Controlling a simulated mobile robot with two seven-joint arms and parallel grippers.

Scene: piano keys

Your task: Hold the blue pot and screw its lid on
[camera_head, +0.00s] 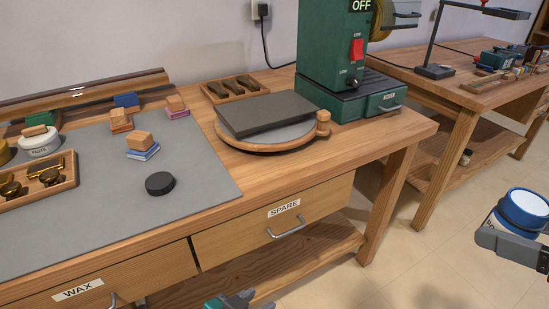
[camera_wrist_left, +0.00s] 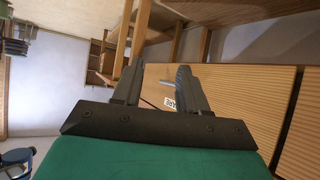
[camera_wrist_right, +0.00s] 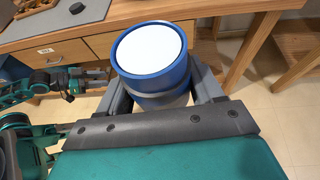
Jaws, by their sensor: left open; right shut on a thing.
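The blue pot (camera_head: 524,210) is at the right edge of the head view, off the table, with a blue rim, a white top face and a partly seen label. My right gripper (camera_head: 500,232) is shut around its side. In the right wrist view the pot (camera_wrist_right: 152,55) sits between the fingers, its round white top facing the camera. A dark round disc (camera_head: 160,183), possibly the lid, lies flat on the grey mat. My left gripper (camera_wrist_left: 155,78) is open and empty, facing the drawer front; only part of its arm shows at the bottom of the head view.
The grey mat (camera_head: 100,215) also holds a white paste pot (camera_head: 40,141), stacked blocks (camera_head: 141,146) and a tray of knobs (camera_head: 68,183). A round board with a dark slab (camera_head: 264,115) and a green machine (camera_head: 335,50) stand behind. Drawers (camera_head: 275,215) front the bench.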

